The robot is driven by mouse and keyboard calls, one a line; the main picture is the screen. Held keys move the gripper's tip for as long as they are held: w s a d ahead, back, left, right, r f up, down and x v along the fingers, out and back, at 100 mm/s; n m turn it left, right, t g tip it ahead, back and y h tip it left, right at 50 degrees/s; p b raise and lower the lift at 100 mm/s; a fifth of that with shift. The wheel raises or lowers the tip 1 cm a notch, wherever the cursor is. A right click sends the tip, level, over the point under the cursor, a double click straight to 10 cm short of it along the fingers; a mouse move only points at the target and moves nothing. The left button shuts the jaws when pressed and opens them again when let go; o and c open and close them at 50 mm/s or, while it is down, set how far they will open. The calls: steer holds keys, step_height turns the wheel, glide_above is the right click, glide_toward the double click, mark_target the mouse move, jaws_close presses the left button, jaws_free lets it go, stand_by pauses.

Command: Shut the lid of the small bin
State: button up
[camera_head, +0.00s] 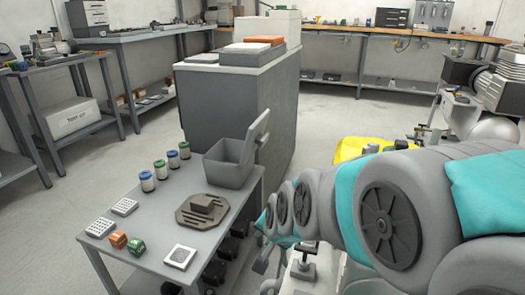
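The small bin (229,174) is a grey open-topped box at the far right corner of the small grey table. Its grey lid (256,134) stands up, tilted back, along the bin's right side, so the bin is open. The bin's inside looks empty from here. My grey and teal arm reaches in from the right, and its far end is beside the table's right edge, lower and nearer than the bin. My gripper (267,262) shows only in part there, apart from the bin and lid; its fingers are not clear.
On the small table (150,250) stand several capped jars (147,181), a dark octagonal fixture (202,209), white perforated blocks (100,227), orange and green fittings (118,239) and a white square plate (180,257). A tall grey cabinet (235,105) stands close behind the bin.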

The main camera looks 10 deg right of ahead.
mark_target(260, 139)
steer(key=w+m+t+b, duration=0.1)
steer(key=w+m+t, duration=0.1)
steer(key=w, duration=0.2)
steer(key=w+d+r+m+t+h+b, duration=0.1)
steer(key=w+m+t, duration=0.1)
steer(key=w+m, duration=0.1)
steer(key=w+d+m+t+b, duration=0.1)
steer(key=w+m+t+b, duration=0.1)
steer(key=w, duration=0.4)
steer(key=shift+r+h, duration=0.15)
steer(key=shift+h, duration=0.15)
jaws_close()
steer(key=w+d+r+m+t+h+b, duration=0.45)
steer(key=w+d+m, duration=0.2)
steer(key=m, duration=0.25)
steer(key=w+r+p, duration=0.1)
steer(key=w+r, duration=0.1)
steer(key=w, duration=0.8)
steer(key=shift+w+a+t, duration=0.3)
steer(key=shift+w+t, duration=0.05)
steer(key=shift+h+p, duration=0.25)
steer(key=shift+p, duration=0.15)
steer(key=shift+w+a+r+n, duration=0.1)
steer(key=shift+a+r+n, duration=0.15)
steer(key=shift+n, duration=0.25)
